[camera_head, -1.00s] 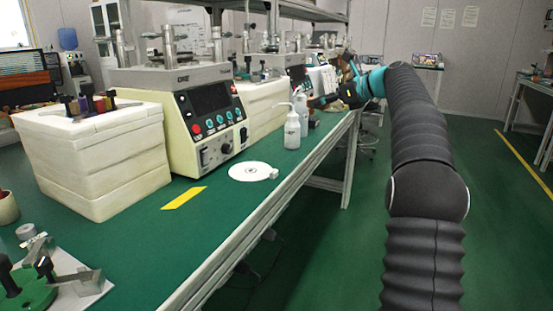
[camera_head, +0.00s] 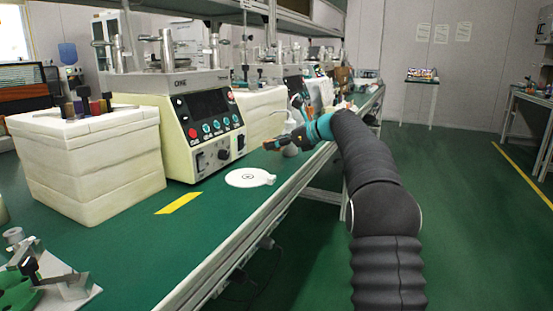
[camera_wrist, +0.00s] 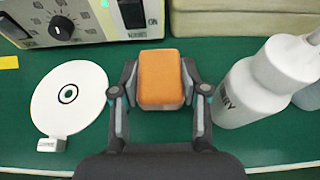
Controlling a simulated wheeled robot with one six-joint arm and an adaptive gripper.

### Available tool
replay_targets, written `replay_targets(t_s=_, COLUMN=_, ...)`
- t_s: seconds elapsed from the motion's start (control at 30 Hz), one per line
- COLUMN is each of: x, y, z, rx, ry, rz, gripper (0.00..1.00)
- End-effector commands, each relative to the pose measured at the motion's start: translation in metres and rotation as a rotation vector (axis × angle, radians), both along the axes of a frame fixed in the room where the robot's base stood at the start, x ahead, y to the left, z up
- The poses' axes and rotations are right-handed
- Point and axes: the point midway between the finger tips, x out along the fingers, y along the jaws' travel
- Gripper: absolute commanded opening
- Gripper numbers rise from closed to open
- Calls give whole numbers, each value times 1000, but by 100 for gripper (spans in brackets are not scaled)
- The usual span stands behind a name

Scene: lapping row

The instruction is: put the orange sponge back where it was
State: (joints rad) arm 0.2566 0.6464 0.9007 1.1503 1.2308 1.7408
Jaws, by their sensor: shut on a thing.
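My gripper (camera_wrist: 160,93) is shut on the orange sponge (camera_wrist: 160,78) in the wrist view, one finger on each side of it. It is over the green bench (camera_wrist: 225,150), between the white disc on the left and a white bottle on the right. I cannot tell whether the sponge touches the bench. In the head view my gripper (camera_head: 272,144) points left at the end of my arm, near the front of the machine, with a small orange patch of the sponge at its tip.
A white disc (camera_head: 245,178) with a small tab lies near the bench's front edge. A white bottle (camera_wrist: 265,85) stands close right of my gripper. The control machine (camera_head: 205,125) stands behind. White blocks (camera_head: 95,160) stand at left. A yellow strip (camera_head: 178,203) marks clear bench.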

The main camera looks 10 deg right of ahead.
Motion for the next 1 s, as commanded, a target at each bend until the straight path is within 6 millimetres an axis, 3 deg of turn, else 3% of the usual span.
replay_targets(t_s=0.37, x=0, y=2, z=-39, rx=0, ry=1, rz=0, gripper=17)
replay_targets(t_s=0.77, x=1, y=1, z=-43, rx=0, ry=0, rz=-1, gripper=17)
replay_targets(t_s=0.8, x=1, y=1, z=-43, rx=0, ry=0, rz=-1, gripper=52)
replay_targets(t_s=0.87, x=1, y=1, z=-43, rx=0, ry=0, rz=-1, gripper=67)
replay_targets(t_s=1.0, x=1, y=1, z=-43, rx=0, ry=0, rz=-1, gripper=70)
